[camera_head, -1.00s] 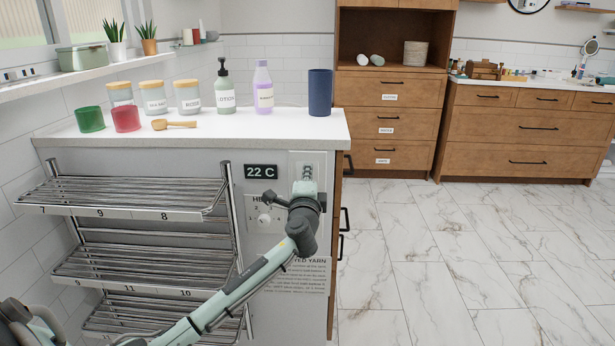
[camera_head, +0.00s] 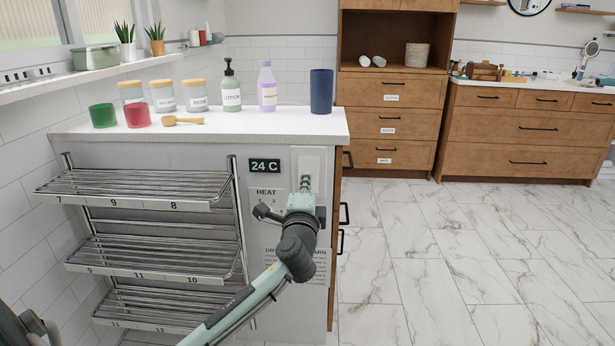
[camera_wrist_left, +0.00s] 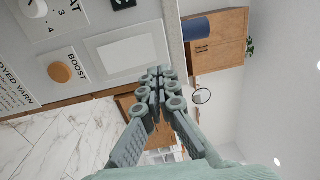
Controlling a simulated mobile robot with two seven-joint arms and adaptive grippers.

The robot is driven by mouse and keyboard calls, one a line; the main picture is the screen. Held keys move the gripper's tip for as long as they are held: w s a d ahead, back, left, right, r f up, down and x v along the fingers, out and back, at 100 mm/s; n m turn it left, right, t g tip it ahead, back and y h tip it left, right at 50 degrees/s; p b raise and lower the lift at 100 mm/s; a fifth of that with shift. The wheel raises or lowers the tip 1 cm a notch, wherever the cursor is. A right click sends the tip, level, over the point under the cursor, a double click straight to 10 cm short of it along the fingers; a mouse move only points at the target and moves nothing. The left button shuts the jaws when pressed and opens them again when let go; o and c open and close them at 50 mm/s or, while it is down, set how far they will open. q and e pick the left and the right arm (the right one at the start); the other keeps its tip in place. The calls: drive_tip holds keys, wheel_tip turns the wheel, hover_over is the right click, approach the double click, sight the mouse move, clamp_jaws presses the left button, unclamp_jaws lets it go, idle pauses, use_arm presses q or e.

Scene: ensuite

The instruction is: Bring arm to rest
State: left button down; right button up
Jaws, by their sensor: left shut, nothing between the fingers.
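My left arm reaches in from the bottom of the head view, with its left gripper (camera_head: 305,184) in front of the right part of the cabinet's end panel. In the left wrist view the gripper fingers (camera_wrist_left: 160,80) are together with nothing between them. Behind them are a pale blank panel (camera_wrist_left: 128,53) and a round orange-brown knob (camera_wrist_left: 60,72) marked BOOST. I cannot tell whether the fingertips touch the panel. The display (camera_head: 264,166) reads 24 C. The HEAT dial is largely hidden by my wrist in the head view. My right gripper is not in view.
The counter (camera_head: 235,125) holds several jars, a green cup (camera_head: 102,116), a red cup (camera_head: 138,115), bottles and a dark blue tumbler (camera_head: 321,91). Metal racks (camera_head: 150,187) stick out left of the arm. The marble floor (camera_head: 450,260) to the right is clear.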

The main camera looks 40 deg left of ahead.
use_arm(q)
drive_tip(key=shift+v, duration=0.9)
drive_tip(key=shift+r, duration=0.15)
drive_tip(key=s+d+f+n+g+h, duration=0.1)
drive_tip(key=s+f+n+g, duration=0.15)
drive_tip(key=f, duration=0.55)
drive_tip(key=s+d+f+n+g+h, duration=0.15)
drive_tip(key=s+f, duration=0.25)
drive_tip(key=f, duration=0.4)
drive_tip(key=s+f+n+g+h, duration=0.1)
drive_tip(key=s+f+g, duration=0.15)
drive_tip(key=f, duration=0.65)
drive_tip(key=s+d+f+n+g+h, duration=0.2)
drive_tip(key=s+d+f, duration=0.3)
drive_tip(key=s+f, duration=0.4)
drive_tip(key=s+d+f+n+g+h, duration=0.3)
drive_tip(key=s+f, duration=0.6)
drive_tip(key=s, duration=0.3)
drive_tip(key=shift+d+g, duration=0.85)
drive_tip(key=shift+d, duration=0.15)
drive_tip(key=shift+s+f, duration=0.1)
drive_tip(key=shift+s, duration=0.05)
